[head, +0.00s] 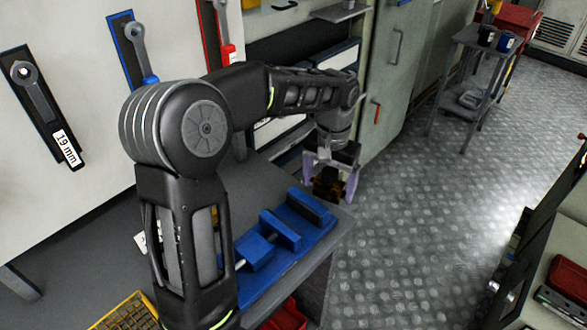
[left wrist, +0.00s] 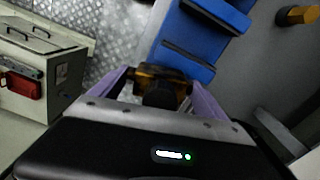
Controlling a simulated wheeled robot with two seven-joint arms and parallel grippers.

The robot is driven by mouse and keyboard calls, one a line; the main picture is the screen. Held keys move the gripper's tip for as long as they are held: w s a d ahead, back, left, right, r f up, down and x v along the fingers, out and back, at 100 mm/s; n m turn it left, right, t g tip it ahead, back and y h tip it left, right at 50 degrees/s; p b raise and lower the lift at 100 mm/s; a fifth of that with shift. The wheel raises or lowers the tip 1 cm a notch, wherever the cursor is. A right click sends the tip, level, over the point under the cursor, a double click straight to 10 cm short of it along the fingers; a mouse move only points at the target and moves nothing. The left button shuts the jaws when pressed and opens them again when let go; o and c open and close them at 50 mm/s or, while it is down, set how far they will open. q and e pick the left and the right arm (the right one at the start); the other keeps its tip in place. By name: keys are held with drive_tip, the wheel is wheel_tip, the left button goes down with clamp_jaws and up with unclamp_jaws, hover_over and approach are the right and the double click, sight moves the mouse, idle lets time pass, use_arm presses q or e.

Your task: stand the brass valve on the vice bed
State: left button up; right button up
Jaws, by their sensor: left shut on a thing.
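The brass valve (head: 328,184) is dark and brassy, held between the pale purple fingers of my left gripper (head: 331,181). In the left wrist view the valve (left wrist: 160,76) sits between both fingers (left wrist: 158,92), its lower part partly hidden by a dark round part. The blue vice (head: 262,252) lies on the grey bench, with raised blocks and a bare metal rod. In the head view the gripper is just beyond its far right end, by the bench edge. The vice also shows beyond the valve in the left wrist view (left wrist: 190,38). Contact between valve and vice cannot be told.
The grey bench (head: 262,182) has free room behind the vice. A yellow basket (head: 124,313) and red bin (head: 287,318) are at the front. A brass-coloured piece (left wrist: 297,15) lies on the bench. Wrenches hang on the wall panel (head: 85,40). A trolley (head: 478,50) stands farther off.

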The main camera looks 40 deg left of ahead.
use_arm(q)
drive_tip(key=s+a+r+m+p, duration=0.1)
drive_tip(key=s+a+r, duration=0.3)
drive_tip(key=s+r, duration=0.2)
drive_tip(key=shift+s+a, duration=0.25)
drive_tip(key=shift+s, duration=0.45)
drive_tip(key=shift+f, duration=0.15)
wheel_tip(320, 180, down, 12)
drive_tip(key=b, duration=0.8)
drive_tip(key=shift+f, duration=0.3)
idle(0.3)
drive_tip(key=o, duration=1.8)
